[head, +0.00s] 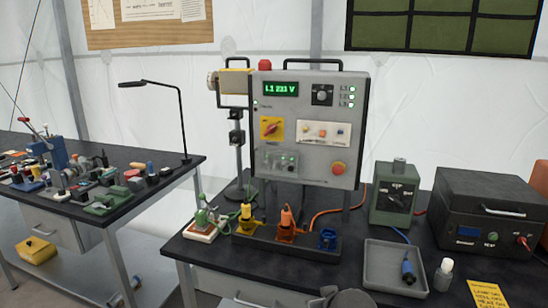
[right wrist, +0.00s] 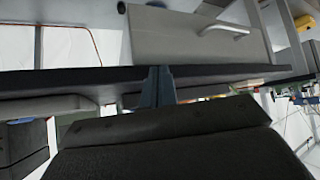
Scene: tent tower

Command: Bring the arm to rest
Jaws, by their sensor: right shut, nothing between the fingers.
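My right gripper (right wrist: 158,88) shows in the right wrist view. Its two narrow fingers are together with nothing between them. They point toward the dark edge of a tabletop (right wrist: 220,76), and a grey drawer front (right wrist: 190,35) with a bar handle shows above that edge in this view. I cannot tell whether the fingertips touch the edge. My left gripper is in neither view.
In the head view, the right bench carries a grey control panel (head: 308,155), a grey tray (head: 396,272), a green box (head: 392,205), a black case (head: 488,212) and a small bottle (head: 443,275). A cluttered bench (head: 150,190) stands left, with a gap between.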

